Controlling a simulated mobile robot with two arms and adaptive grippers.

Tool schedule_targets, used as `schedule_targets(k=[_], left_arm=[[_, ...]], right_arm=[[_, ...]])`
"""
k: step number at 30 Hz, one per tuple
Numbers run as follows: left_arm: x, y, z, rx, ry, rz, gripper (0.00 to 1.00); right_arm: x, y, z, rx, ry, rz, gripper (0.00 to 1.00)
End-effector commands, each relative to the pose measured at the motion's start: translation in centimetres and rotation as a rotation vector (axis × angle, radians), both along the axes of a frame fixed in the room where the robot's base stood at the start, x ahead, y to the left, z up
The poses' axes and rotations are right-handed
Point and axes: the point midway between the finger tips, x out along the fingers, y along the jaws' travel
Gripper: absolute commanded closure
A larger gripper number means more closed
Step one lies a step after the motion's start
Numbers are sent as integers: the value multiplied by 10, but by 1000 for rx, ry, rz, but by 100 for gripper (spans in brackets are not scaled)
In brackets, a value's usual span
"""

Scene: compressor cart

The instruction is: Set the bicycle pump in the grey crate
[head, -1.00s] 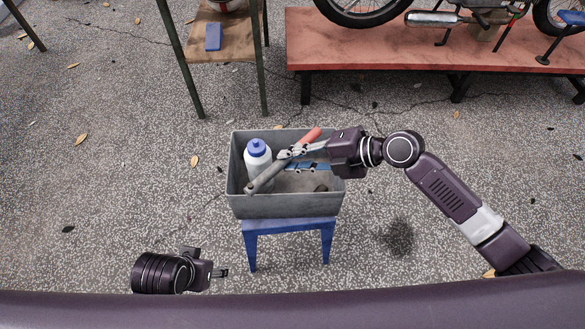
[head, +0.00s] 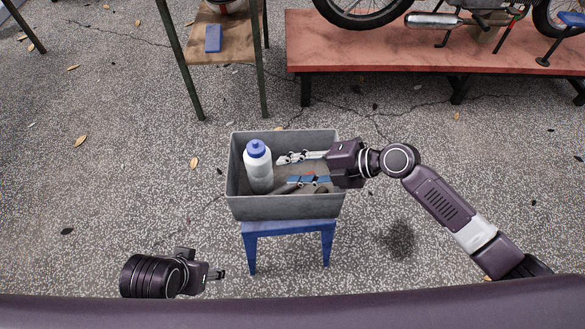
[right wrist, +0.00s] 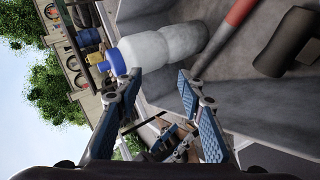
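The bicycle pump, a grey tube with a red part, lies low inside the grey crate (head: 285,207). Its red part (right wrist: 240,12) and grey tube (right wrist: 212,48) show in the right wrist view. In the head view only a piece of its tube (head: 287,188) shows, the rest behind my fingers. My right gripper (head: 296,169) is over the crate with its fingers spread and nothing between them; it also shows open in the right wrist view (right wrist: 158,80). My left gripper (head: 221,274) is over the ground at lower left, its fingers too small to judge.
A white bottle with a blue cap (head: 258,165) stands in the crate's left part. A dark cylindrical thing (right wrist: 288,42) lies inside too. The crate rests on a blue stool (head: 290,227). A red bench (head: 420,52) and a wooden table (head: 228,45) stand behind.

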Motion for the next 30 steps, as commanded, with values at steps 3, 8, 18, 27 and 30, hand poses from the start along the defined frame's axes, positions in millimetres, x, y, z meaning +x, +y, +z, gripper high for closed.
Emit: schedule_targets(k=[3, 8, 18, 27, 30], left_arm=[[1, 0, 0, 0, -2, 0, 49], [1, 0, -3, 0, 2, 0, 49], [1, 0, -5, -1, 2, 0, 49], [1, 0, -4, 0, 3, 0, 49], [1, -1, -4, 0, 3, -1, 49]], right_arm=[[-3, -13, 8, -2, -2, -2, 64], [-13, -41, 24, -5, 0, -1, 64], [-30, -88, 55, -1, 1, 0, 64], [-32, -95, 61, 1, 1, 2, 64], [-32, -95, 61, 1, 1, 2, 64]])
